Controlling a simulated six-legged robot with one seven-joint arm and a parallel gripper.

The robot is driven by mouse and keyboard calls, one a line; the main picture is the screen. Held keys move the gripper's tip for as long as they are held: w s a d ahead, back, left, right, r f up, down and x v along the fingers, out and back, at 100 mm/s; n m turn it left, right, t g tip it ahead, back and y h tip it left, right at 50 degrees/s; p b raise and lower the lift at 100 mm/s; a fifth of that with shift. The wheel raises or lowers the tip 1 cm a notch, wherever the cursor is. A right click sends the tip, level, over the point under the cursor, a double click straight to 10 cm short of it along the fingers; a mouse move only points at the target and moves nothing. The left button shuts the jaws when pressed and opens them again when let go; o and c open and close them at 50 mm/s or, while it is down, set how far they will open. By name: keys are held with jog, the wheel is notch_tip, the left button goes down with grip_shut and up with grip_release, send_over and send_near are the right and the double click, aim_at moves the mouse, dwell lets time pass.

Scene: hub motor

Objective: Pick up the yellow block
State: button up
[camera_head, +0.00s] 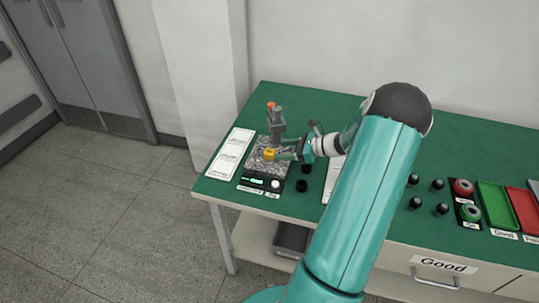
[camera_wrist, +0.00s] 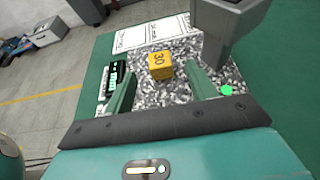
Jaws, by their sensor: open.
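The yellow block (camera_wrist: 160,63) is a small cube with "30" on one face. It sits on a grey speckled plate (camera_wrist: 160,94) in the wrist view. In the head view the yellow block (camera_head: 269,154) is on the same plate near the table's left end. My gripper (camera_wrist: 160,77) is open, with its two green fingers apart and pointing toward the block. The block shows beyond and between the fingertips, and nothing is held. In the head view my gripper (camera_head: 283,149) is just right of the block. I cannot tell whether a finger touches it.
A grey upright post with an orange top (camera_head: 277,120) stands at the plate's back. A black panel with a green display (camera_head: 262,183) is in front. White sheets (camera_head: 230,155) lie left. Black knobs, red parts and a green tray (camera_head: 497,207) are right.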

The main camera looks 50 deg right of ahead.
aim_at(272, 152)
jog(key=x, duration=0.6)
jog(key=shift+w+a+f, duration=0.1)
jog(key=shift+w+f, duration=0.05)
jog(key=shift+f, duration=0.1)
grip_shut()
